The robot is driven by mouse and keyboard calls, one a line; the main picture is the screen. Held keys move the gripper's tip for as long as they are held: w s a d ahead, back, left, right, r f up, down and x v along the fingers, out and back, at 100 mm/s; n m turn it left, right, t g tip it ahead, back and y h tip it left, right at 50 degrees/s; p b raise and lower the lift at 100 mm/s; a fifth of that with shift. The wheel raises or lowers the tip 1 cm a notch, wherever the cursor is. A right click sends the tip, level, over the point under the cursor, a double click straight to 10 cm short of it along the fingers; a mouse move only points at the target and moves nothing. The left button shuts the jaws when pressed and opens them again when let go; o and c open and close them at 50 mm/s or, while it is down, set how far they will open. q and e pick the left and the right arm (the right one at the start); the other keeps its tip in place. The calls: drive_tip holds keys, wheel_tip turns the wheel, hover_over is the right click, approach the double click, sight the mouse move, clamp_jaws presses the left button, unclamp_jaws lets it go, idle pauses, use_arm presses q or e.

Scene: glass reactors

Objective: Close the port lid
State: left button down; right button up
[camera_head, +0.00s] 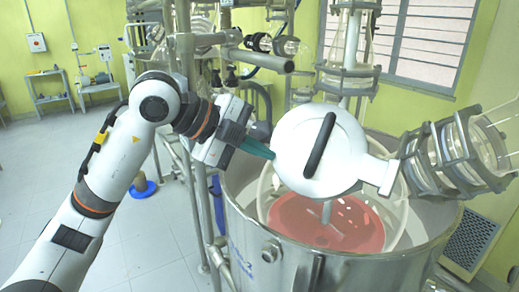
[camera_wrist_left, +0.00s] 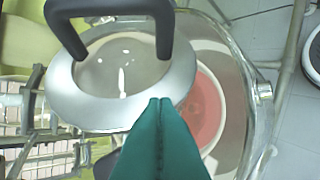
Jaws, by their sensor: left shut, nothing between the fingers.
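The white round port lid (camera_head: 300,150) with its black bar handle (camera_head: 320,146) stands tilted up above the reactor vessel (camera_head: 300,262), so the port is open. Red liquid (camera_head: 325,222) shows below it inside the vessel. My left gripper (camera_head: 268,153) is shut and empty, its green fingertips at the lid's left edge. In the left wrist view the shut green fingertips (camera_wrist_left: 160,103) overlap the lid's grey rim (camera_wrist_left: 95,112), below the dark handle (camera_wrist_left: 163,30); whether they touch it, I cannot tell. My right gripper is not in view.
Glass fittings with grey clamps (camera_head: 440,160) stand right of the lid. Metal frame posts and pipes (camera_head: 190,120) rise behind my left arm. A blue-based object (camera_head: 143,188) stands on the floor. The floor at the left is open.

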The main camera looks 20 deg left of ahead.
use_arm(q)
drive_tip(key=w+f+m+g+h, duration=0.1)
drive_tip(key=w+f+g+h, duration=0.1)
drive_tip(key=w+f, duration=0.3)
drive_tip(key=shift+w+a+h, duration=0.3)
drive_tip(key=shift+w+a, duration=0.1)
drive_tip(key=shift+w, duration=0.25)
